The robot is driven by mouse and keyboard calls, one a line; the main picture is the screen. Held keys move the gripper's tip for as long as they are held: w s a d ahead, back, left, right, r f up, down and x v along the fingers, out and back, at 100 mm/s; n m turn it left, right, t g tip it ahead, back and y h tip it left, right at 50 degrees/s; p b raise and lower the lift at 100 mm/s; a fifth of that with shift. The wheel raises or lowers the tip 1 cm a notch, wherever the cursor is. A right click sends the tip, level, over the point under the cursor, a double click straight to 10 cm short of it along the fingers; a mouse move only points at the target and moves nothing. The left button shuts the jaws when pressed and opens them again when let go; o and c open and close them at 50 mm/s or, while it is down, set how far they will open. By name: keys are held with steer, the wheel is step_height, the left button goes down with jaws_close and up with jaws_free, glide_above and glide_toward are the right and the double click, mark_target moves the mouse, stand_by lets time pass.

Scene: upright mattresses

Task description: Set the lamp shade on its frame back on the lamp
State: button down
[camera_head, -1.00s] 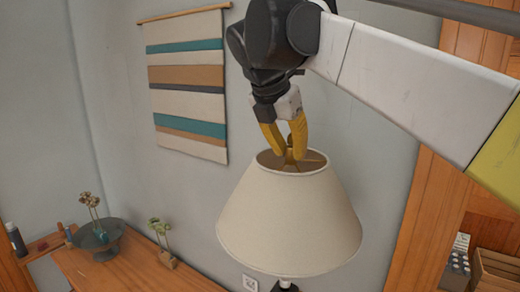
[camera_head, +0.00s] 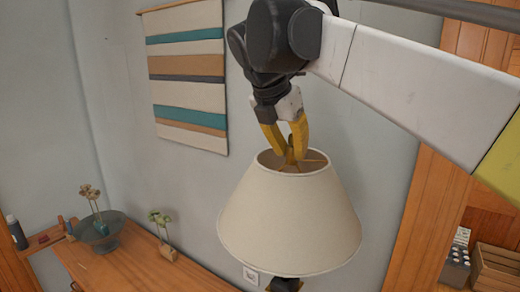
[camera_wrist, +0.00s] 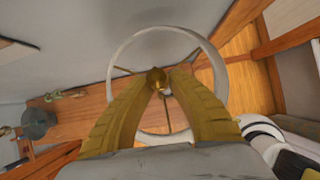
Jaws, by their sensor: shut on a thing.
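The cream cone-shaped lamp shade (camera_head: 290,225) hangs roughly upright below my gripper (camera_head: 290,152). My gripper's yellow fingers point down into the shade's top opening and are shut on the brass knob at the centre of its wire frame. In the wrist view the knob (camera_wrist: 157,80) sits between the fingertips (camera_wrist: 160,85), with thin spokes running to the shade's pale top ring (camera_wrist: 203,50). A dark part of the lamp (camera_head: 285,284) shows just under the shade's lower rim. The shade hides the rest of the lamp's top, so I cannot tell whether the frame touches it.
A wooden table (camera_head: 150,265) holds a dark bowl (camera_head: 98,235) and a small plant (camera_head: 160,230) at left. A striped hanging (camera_head: 187,75) is on the grey wall behind. A wooden crate (camera_head: 495,268) and bottles (camera_head: 457,262) stand at lower right.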

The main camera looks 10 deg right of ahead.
mark_target(288, 162)
steer(key=shift+f+b, duration=1.15)
steer(key=shift+f, duration=0.95)
steer(key=shift+f+b, duration=0.35)
steer(key=shift+f, duration=0.3)
steer(key=shift+f, duration=0.75)
steer(key=shift+b, duration=0.3)
steer(key=shift+f+b, duration=0.35)
steer(key=shift+f, duration=0.5)
